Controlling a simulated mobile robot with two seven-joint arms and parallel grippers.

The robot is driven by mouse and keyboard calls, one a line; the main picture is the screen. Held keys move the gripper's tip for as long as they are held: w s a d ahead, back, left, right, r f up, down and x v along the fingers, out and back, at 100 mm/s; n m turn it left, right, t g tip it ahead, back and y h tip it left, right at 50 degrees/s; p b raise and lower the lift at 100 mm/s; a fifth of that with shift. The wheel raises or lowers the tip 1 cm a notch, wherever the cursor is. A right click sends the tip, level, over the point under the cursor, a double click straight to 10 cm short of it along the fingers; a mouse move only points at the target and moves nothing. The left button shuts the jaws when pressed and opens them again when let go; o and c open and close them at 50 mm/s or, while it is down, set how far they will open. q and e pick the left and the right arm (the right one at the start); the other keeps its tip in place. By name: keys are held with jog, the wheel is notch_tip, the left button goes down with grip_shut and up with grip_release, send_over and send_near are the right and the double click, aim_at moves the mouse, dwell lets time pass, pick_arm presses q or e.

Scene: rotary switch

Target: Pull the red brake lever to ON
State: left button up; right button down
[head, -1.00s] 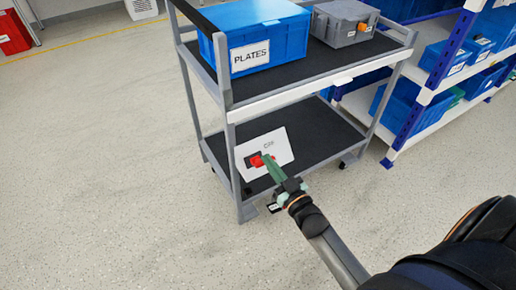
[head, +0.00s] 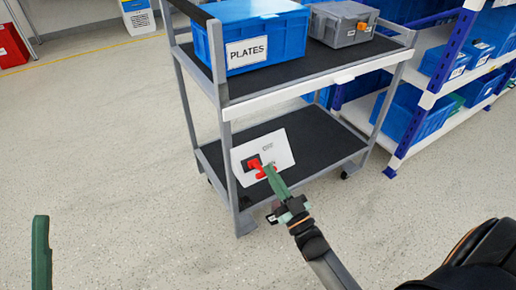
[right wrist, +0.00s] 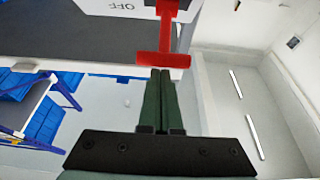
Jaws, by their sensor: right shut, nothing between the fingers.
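The red brake lever (head: 262,169) sticks out from a white panel (head: 283,148) on the front of the cart's lower shelf. My right gripper (head: 269,170) is shut and empty. Its fingertips (right wrist: 163,72) are just below the crossbar in the right wrist view; I cannot tell whether they touch. A green finger of my left gripper (head: 41,252) shows at the lower left edge; its jaw state is unclear.
The grey cart (head: 239,226) carries a blue PLATES bin (head: 280,40) and a grey box (head: 342,24) on top. Blue shelving with bins (head: 410,117) stands to the right. A red bin (head: 12,45) is at the far left. The floor left of the cart is clear.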

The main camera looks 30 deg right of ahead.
pick_arm(q)
notch_tip(320, 180, down, 9)
jog(key=n+b, duration=0.1)
jog(key=b, duration=0.6)
jog(key=shift+w+d+r+y, duration=0.2)
jog(key=shift+w+d+y, duration=0.1)
jog(key=shift+d, duration=0.1)
pick_arm(e)
jog(key=shift+s+f+t, duration=0.25)
jog(key=shift+f+t, duration=0.45)
jog(key=shift+f, duration=0.25)
jog(key=shift+s+f+t, duration=0.2)
jog(key=shift+f+t, duration=0.5)
jog(key=shift+f, duration=0.25)
pick_arm(q)
jog(key=shift+r, duration=0.1)
pick_arm(e)
jog(key=shift+r, duration=0.1)
